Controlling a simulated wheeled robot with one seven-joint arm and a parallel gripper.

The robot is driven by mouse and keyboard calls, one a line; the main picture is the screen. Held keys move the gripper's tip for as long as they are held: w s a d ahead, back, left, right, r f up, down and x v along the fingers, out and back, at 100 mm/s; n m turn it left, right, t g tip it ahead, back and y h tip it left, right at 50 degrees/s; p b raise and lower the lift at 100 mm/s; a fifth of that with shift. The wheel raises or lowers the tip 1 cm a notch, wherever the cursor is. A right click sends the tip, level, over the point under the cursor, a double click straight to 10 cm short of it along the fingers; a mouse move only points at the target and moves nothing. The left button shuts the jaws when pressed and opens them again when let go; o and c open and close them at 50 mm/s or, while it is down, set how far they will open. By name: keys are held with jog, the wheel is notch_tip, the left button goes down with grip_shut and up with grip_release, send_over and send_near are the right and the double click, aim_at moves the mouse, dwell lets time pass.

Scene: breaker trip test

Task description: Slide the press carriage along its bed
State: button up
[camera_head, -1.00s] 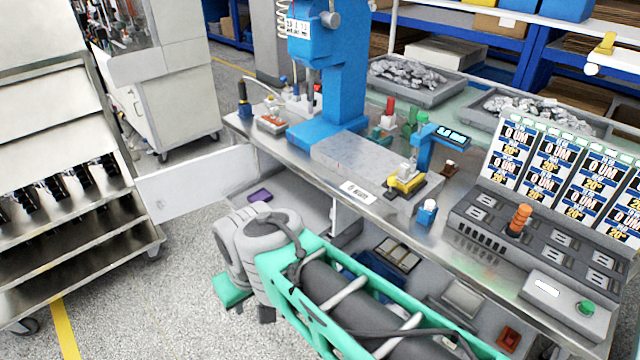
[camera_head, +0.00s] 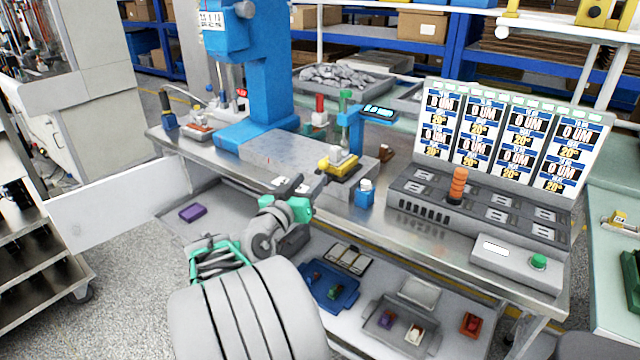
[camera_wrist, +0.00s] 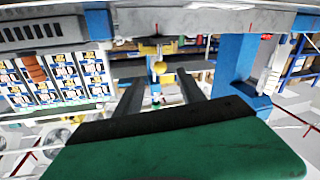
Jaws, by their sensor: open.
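In the wrist view, which looks upside down, the carriage (camera_wrist: 150,47) and a small round yellow knob (camera_wrist: 160,68) show between and beyond my fingers. My gripper (camera_head: 290,184) is open and empty, left of and nearer than the carriage, by the bench's front edge. It looks apart from the carriage. The wrist view shows its two dark fingers (camera_wrist: 160,88) spread.
A blue stand with a display (camera_head: 376,112) rises behind the carriage. A grey control panel with an orange knob (camera_head: 457,187) and score boards fill the right side. An open white door panel (camera_head: 115,202) stands at left.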

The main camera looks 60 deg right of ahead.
aim_at(321, 167)
jog(key=d, duration=0.3)
jog(key=d+p, duration=0.1)
jog(key=d, duration=0.3)
jog(key=shift+w+d+r, duration=0.15)
jog(key=shift+d, duration=0.15)
grip_shut()
dwell(1.0)
